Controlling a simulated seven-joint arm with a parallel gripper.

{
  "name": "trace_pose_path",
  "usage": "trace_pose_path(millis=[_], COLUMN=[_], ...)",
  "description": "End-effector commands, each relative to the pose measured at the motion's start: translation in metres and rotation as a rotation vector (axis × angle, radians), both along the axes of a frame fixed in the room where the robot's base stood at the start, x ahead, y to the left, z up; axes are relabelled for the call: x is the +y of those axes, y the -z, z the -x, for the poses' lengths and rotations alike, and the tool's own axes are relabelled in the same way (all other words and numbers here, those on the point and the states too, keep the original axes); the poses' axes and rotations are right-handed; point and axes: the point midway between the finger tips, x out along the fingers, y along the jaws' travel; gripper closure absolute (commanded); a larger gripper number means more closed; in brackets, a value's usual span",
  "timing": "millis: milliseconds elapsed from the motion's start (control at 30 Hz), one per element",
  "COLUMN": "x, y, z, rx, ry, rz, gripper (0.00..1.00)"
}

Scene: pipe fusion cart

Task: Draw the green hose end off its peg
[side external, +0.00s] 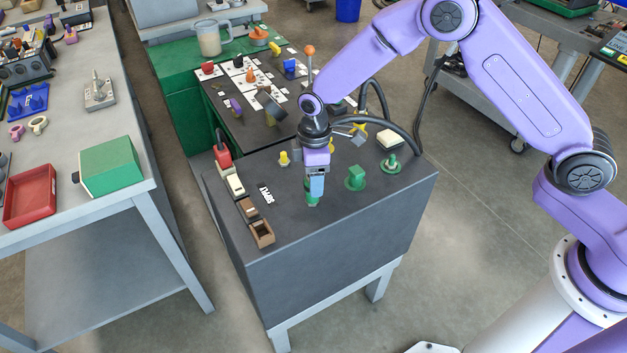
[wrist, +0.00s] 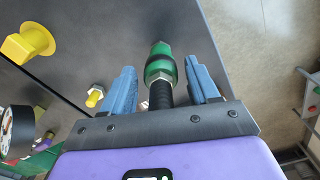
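The green hose end (wrist: 160,68) has a dark band and a metal nut, with a black ribbed hose (wrist: 161,95) running back from it toward my gripper. In the wrist view it lies between the two blue fingers of my gripper (wrist: 161,78), with a narrow gap showing on each side. The fingers look open and not touching it. In the side view my gripper (side external: 315,190) points down over the dark cart top, with a bit of green (side external: 312,201) showing just below the fingers. The peg itself is hidden or cannot be made out.
To the right on the cart stand a green block (side external: 355,177) and a green round fitting (side external: 392,164). A yellow fitting (side external: 284,158) stands to the left. Brown boxes (side external: 262,233) line the left edge. The cart's front top is clear.

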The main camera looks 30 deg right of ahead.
Motion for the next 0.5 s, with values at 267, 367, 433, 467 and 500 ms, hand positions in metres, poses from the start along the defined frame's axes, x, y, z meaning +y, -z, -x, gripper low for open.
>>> trace_pose_path(millis=[267, 367, 433, 467, 500], x=[0.0001, 0.0002, 0.0003, 0.0003, 0.0002], y=[-0.0005, -0.0018, -0.0038, -0.0048, -0.0062], z=[-0.0003, -0.0003, -0.0004, -0.0004, -0.0003], rx=[0.0, -0.001, -0.001, -0.001, -0.001], ry=[0.0, 0.0, 0.0, 0.0, 0.0], rz=[-0.001, -0.001, -0.001, -0.001, -0.001], gripper=[1.0, 1.0, 1.0, 1.0, 1.0])
